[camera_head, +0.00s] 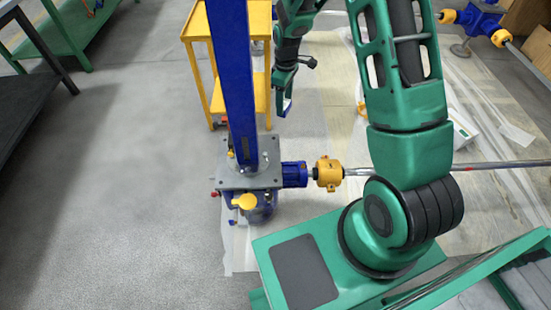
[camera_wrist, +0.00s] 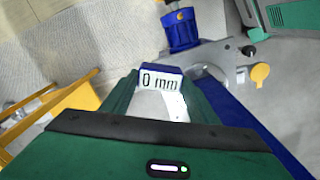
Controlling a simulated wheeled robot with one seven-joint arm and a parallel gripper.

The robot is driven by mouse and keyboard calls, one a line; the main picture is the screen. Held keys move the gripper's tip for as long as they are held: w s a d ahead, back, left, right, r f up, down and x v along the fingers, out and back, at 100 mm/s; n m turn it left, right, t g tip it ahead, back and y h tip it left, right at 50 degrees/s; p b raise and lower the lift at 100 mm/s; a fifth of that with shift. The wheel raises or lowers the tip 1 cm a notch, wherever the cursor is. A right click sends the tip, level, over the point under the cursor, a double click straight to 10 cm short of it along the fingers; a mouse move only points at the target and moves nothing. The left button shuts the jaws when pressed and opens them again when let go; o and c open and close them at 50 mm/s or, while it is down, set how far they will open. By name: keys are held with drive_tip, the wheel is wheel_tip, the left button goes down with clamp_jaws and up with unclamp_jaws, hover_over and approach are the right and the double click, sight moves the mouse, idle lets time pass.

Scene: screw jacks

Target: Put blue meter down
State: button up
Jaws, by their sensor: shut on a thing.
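The blue meter (camera_wrist: 160,80) is held between my gripper's green fingers in the wrist view. Its white face reads "0 mm". In the head view, the meter (camera_head: 287,107) is small, and its face is not readable. My gripper (camera_head: 284,85) is shut on it, pointing down, to the right of the blue column (camera_head: 237,80). The screw jack's grey plate (camera_head: 262,178) lies lower in the head view. In the wrist view, the plate (camera_wrist: 228,56) is behind and to the right of the meter. The meter appears apart from the jack.
A yellow cart (camera_head: 202,60) stands behind the column. A yellow coupling (camera_head: 328,173) and a long shaft (camera_head: 420,168) run right from the jack. A green table (camera_head: 75,25) and a dark bench (camera_head: 28,105) stand at left. The grey floor between is clear.

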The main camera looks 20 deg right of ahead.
drive_tip(key=f+n, duration=0.2)
drive_tip(key=w+f+n, duration=0.1)
drive_tip(key=f+n, duration=0.1)
drive_tip(key=shift+d+f, duration=0.15)
drive_tip(key=shift+f, duration=0.1)
drive_tip(key=shift+w+f+n, duration=0.1)
drive_tip(key=shift+f+n, duration=0.4)
drive_tip(key=shift+f, duration=0.05)
drive_tip(key=s+a+f, duration=0.2)
drive_tip(key=s, duration=0.1)
drive_tip(key=s+a+f, duration=0.2)
drive_tip(key=s, duration=0.1)
drive_tip(key=s+a+f, duration=0.3)
drive_tip(key=shift+s+f, duration=0.15)
drive_tip(key=shift+f, duration=1.65)
drive_tip(key=c, duration=0.4)
drive_tip(key=shift+f, duration=0.2)
drive_tip(key=shift+c, duration=0.8)
drive_tip(key=o, duration=1.8)
drive_tip(key=shift+f, duration=0.15)
drive_tip(key=shift+o, duration=0.2)
drive_tip(key=shift+r, duration=0.25)
